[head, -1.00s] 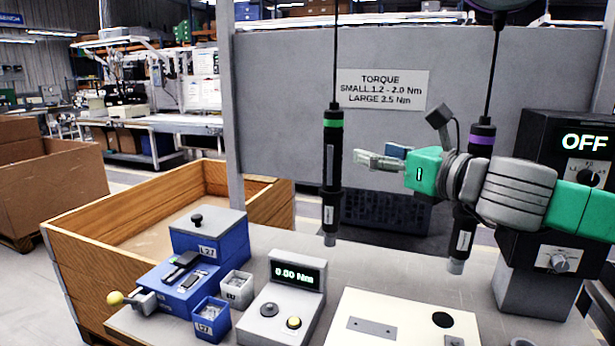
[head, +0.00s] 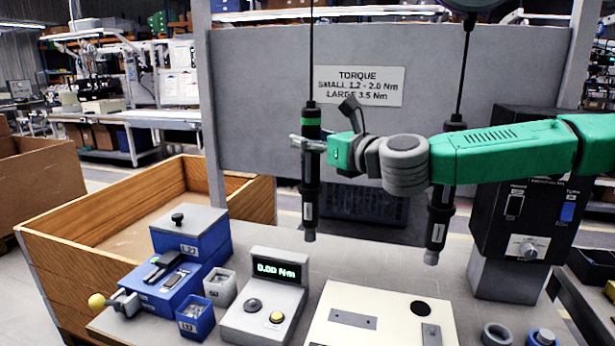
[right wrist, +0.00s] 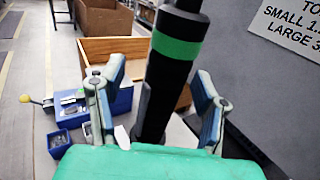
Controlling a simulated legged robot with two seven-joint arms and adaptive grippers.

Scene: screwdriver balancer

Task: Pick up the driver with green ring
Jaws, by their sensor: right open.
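The driver with the green ring (head: 310,180) is black and hangs upright on a cable; its green band is near the top. My right gripper (head: 308,144) is at its upper body, just below the green ring. In the right wrist view the driver (right wrist: 160,90) stands between the two open fingers (right wrist: 155,108), with gaps visible on both sides, nearer the left finger. A second driver (head: 438,215) hangs to the right, its upper part hidden behind my right arm. My left gripper is not in view.
Below are a torque meter (head: 270,295) reading 0.00 Nm, a blue fixture (head: 175,285), small bins (head: 196,318) and a cream plate (head: 385,305). A grey panel with a torque sign (head: 358,86) stands behind. A black control box (head: 528,210) is at right.

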